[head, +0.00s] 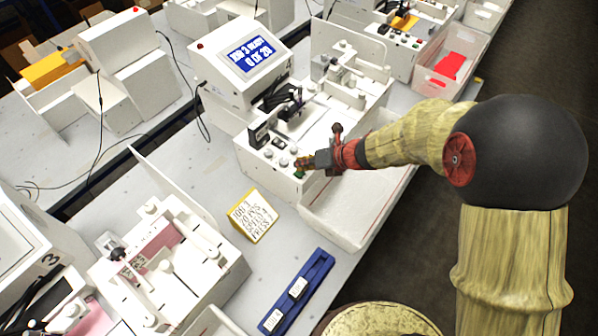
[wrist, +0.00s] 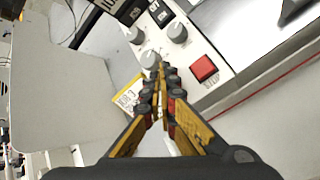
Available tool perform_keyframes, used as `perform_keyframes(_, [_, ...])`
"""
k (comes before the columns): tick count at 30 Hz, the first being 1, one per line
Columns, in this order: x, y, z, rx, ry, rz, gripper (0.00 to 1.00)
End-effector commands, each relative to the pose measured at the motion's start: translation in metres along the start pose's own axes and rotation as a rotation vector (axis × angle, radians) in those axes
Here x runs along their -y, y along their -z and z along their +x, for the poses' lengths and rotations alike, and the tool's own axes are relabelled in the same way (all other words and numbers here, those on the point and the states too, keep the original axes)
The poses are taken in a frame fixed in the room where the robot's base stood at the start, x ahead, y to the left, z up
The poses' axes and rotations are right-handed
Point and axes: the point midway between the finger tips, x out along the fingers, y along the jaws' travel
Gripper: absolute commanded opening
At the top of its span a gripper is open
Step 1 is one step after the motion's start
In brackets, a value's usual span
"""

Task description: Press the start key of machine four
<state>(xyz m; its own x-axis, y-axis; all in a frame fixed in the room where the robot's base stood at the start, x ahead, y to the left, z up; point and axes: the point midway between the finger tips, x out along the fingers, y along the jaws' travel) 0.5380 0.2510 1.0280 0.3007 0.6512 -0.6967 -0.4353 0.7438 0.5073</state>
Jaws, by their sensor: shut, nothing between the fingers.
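A white machine (head: 222,62) with a blue screen (head: 252,55) stands at the centre of the head view. The screen seems to read "JOB 3 READY, 0 OF 20". My gripper (head: 303,162) is shut and empty, over that corner. In the wrist view its fingertips (wrist: 162,70) point at the panel beside a grey knob (wrist: 150,59). A red square key (wrist: 204,68) lies to their right. The green key is hidden there.
A yellow sign (head: 250,215) stands on the bench left of my gripper. A blue tray (head: 312,277) with small white pieces lies nearer. A clear bin (head: 345,225) sits below my arm. Another machine, marked 3 (head: 48,260), is at the lower left.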

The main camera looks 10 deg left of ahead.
Motion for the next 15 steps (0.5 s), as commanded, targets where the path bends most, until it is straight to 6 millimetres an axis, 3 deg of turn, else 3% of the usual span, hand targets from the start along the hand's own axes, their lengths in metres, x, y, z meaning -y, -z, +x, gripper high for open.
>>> perform_keyframes(15, [0.0032, 0.0034, 0.0044, -0.001, 0.000, 0.000, 0.00])
